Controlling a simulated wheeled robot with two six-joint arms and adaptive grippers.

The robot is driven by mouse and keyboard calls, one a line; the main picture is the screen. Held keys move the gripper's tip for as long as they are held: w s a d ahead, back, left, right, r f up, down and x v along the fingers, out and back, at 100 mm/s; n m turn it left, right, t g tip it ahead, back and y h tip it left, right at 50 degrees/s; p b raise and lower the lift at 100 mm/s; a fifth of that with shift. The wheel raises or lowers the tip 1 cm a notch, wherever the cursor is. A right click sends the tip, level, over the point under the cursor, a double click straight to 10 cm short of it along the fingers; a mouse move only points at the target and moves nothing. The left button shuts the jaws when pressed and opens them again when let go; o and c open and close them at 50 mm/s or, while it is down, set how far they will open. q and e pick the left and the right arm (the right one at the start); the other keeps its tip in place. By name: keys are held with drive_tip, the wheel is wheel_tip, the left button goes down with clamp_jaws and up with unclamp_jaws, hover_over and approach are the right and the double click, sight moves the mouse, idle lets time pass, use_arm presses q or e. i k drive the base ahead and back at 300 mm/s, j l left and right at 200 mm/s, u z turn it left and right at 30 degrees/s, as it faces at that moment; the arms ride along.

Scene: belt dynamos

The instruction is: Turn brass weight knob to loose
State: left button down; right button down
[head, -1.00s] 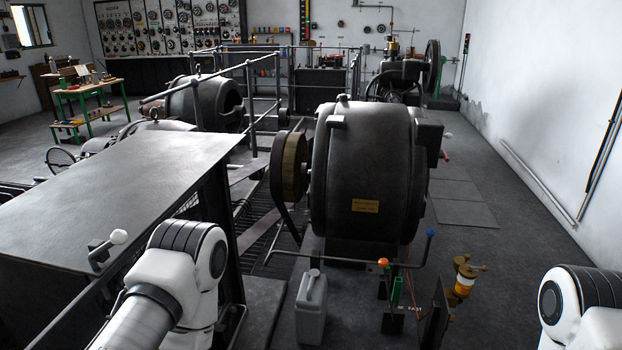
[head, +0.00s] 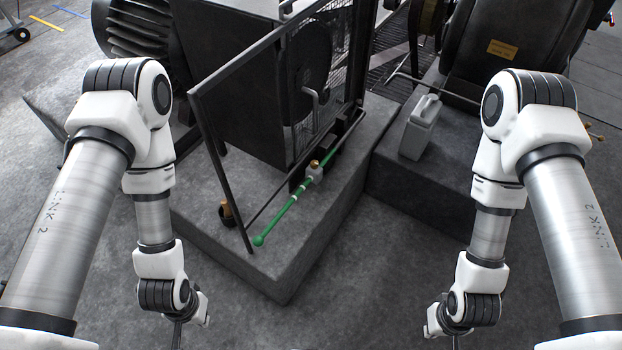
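A small brass knob (head: 314,164) sits on top of a pale weight block (head: 313,173) on a slanting green rod (head: 292,206). The rod runs along the front of a dark machine and ends in a green ball at its lower left. The knob is too small to tell how it is turned. My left gripper (head: 178,336) hangs at the bottom left, partly cut off by the frame edge. My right gripper (head: 452,340) hangs at the bottom right, also cut off. Both are well apart from the knob, and their fingers do not show clearly.
A dark frame rail (head: 222,172) stands beside the rod on a raised concrete plinth (head: 283,286). A small brown-handled item (head: 227,214) is at its left.

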sight(314, 165)
drive_tip(key=i+l+z, duration=0.15)
drive_tip(key=i+l, duration=0.25)
drive_tip(key=l, duration=0.15)
drive_tip(key=i+l+z, duration=0.1)
drive_tip(key=i+l, duration=0.3)
drive_tip(key=l, duration=0.15)
